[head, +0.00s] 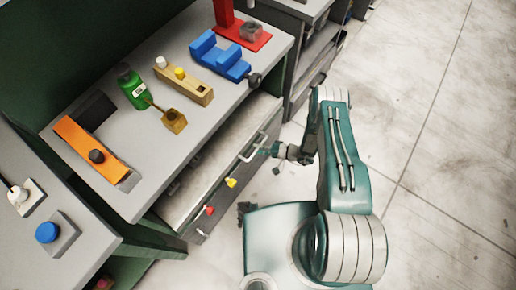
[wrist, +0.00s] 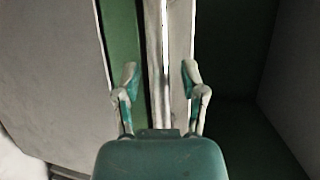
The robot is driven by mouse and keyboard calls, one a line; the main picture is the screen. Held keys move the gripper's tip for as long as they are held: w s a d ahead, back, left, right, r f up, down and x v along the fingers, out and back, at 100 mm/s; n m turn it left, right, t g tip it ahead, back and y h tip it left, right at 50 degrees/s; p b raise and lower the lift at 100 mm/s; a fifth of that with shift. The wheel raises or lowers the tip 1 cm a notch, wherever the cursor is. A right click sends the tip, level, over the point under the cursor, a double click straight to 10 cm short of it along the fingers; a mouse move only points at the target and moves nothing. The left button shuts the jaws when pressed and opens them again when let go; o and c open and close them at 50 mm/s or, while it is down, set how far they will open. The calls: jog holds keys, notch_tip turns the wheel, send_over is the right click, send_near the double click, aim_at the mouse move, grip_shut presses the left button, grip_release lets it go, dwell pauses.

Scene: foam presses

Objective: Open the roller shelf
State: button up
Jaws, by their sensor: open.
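The roller shelf looks like the grey metal drawer (head: 215,165) under the workbench top in the head view. It stands out a little past the bench edge; how far it is pulled out is hard to tell. A pale bar handle (head: 252,148) is on its front. My gripper (head: 266,150) is beside this handle, its fingers small and partly lost against it. In the wrist view my gripper (wrist: 160,78) has its two fingers spread apart. A pale upright strip (wrist: 165,60) runs between the fingers, and I cannot tell whether they touch it.
The workbench top (head: 150,75) bears a blue vise (head: 220,57), a green bottle (head: 132,87), a wooden plane (head: 184,81) and an orange tool (head: 92,150). Red (head: 209,210) and yellow (head: 231,182) pieces sit at the drawer's front. The floor (head: 440,140) at the right is clear.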

jog(key=shift+a, duration=0.2)
grip_shut()
jog(key=shift+s+d, duration=0.1)
jog(key=s+d, duration=1.6)
jog(key=d, duration=0.5)
jog(key=shift+s, duration=0.25)
jog(key=shift+d+f, duration=0.1)
grip_release()
